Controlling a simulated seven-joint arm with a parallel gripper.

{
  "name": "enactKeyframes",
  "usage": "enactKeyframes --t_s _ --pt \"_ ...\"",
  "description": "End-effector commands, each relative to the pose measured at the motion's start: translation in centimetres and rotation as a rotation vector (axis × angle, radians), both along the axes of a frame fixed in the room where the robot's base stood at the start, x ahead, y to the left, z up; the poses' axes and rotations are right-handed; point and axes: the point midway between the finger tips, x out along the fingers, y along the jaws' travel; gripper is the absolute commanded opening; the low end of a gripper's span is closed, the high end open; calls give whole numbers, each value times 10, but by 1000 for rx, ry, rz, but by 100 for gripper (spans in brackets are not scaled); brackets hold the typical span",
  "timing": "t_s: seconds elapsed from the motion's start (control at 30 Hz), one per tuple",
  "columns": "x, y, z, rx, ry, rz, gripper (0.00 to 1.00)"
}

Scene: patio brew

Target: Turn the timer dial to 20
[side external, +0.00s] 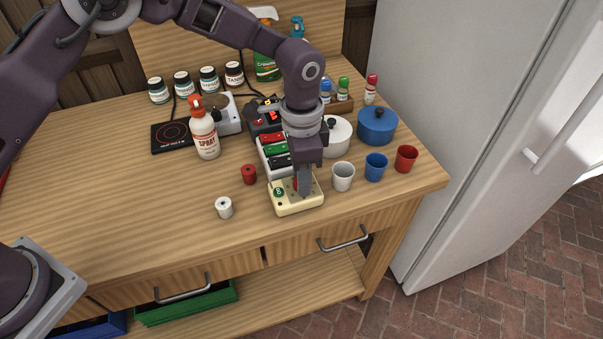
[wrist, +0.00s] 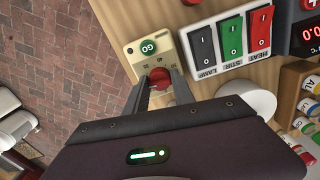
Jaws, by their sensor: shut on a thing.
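The timer (side external: 283,207) is a cream box near the front edge of the table. It has a green GO button (side external: 279,191), also at the top of the timer in the wrist view (wrist: 149,47). A red dial (wrist: 160,78) sits on the timer, with small printed numbers beside it that are too small to read surely. My gripper (side external: 302,190) points down over the timer, and its fingers (wrist: 161,85) are shut on the red dial. The fingers hide much of the dial, so I cannot tell its setting.
A switch panel (wrist: 231,38) with black, green and red rockers stands just behind the timer. White (side external: 343,177), blue (side external: 376,167) and red (side external: 406,158) cups stand to the right.

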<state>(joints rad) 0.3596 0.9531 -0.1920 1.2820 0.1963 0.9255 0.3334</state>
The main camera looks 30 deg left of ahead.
Motion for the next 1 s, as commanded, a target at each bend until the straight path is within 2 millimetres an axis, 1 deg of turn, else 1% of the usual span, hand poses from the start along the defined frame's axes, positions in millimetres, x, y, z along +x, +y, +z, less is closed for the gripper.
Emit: enactKeyframes --t_s 0.1,0.13,0.17,0.47,0.53,0.7,0.8,0.9,1.0 --pt "2 -1 2 -4 -5 1 0" --pt "2 -1 2 -4 -5 1 36" --pt "1 -1 2 -3 -5 1 39" --pt "1 0 3 -2 -3 1 39" --pt "1 -1 12 -3 -5 2 39" --pt "2 -1 48 -3 -7 1 39" --pt "1 -1 64 -3 -6 1 39" --pt "1 -1 71 -3 -5 2 39" --pt "1 0 72 -2 -3 1 39"
